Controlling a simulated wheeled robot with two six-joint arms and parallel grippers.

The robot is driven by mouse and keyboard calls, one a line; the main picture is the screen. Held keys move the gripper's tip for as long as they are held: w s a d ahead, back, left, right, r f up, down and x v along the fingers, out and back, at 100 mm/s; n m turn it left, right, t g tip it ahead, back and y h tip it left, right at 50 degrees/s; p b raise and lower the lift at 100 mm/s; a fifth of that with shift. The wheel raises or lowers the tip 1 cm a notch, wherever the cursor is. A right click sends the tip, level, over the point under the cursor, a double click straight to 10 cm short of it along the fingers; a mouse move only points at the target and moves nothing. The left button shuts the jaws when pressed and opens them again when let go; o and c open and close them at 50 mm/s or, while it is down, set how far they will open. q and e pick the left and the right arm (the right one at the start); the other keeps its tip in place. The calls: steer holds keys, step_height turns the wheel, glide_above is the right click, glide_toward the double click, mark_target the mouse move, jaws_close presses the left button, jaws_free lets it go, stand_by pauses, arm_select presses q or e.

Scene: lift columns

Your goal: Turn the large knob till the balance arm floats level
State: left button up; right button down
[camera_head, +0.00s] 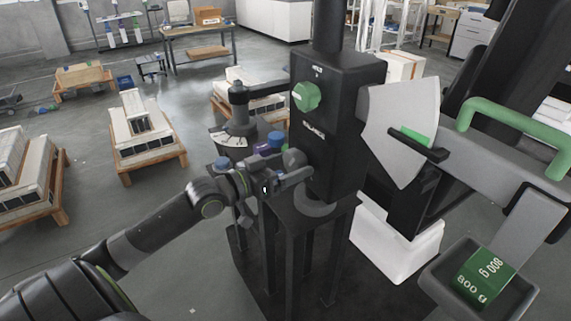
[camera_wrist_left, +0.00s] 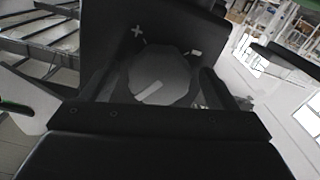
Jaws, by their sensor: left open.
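The large knob (camera_wrist_left: 160,78) is a grey disc with a pale bar mark, between a plus and a minus sign in the left wrist view. My left gripper (camera_head: 292,178) is open at the lower front of the black housing (camera_head: 345,85), below the BALANCE label. In the wrist view its fingers stand on either side of the knob; contact cannot be told. The grey balance arm (camera_head: 478,155) slants down to the right. Its black pointer lies by the green band (camera_head: 415,137) on the pale fan-shaped scale (camera_head: 385,125). My right gripper is not seen.
A small green knob (camera_head: 306,96) sits higher on the housing, under a HOLD label. A tray (camera_head: 440,283) at the arm's end carries a green 800 g weight (camera_head: 486,277). A green handle (camera_head: 520,130) tops the arm. Loaded pallets (camera_head: 150,160) stand on the floor left.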

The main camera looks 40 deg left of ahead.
arm_select(q)
steer(key=shift+s, duration=0.1)
steer(key=p+v, duration=0.8)
steer(key=v, duration=0.9)
steer(key=shift+s, duration=0.15)
steer(key=shift+a, duration=0.1)
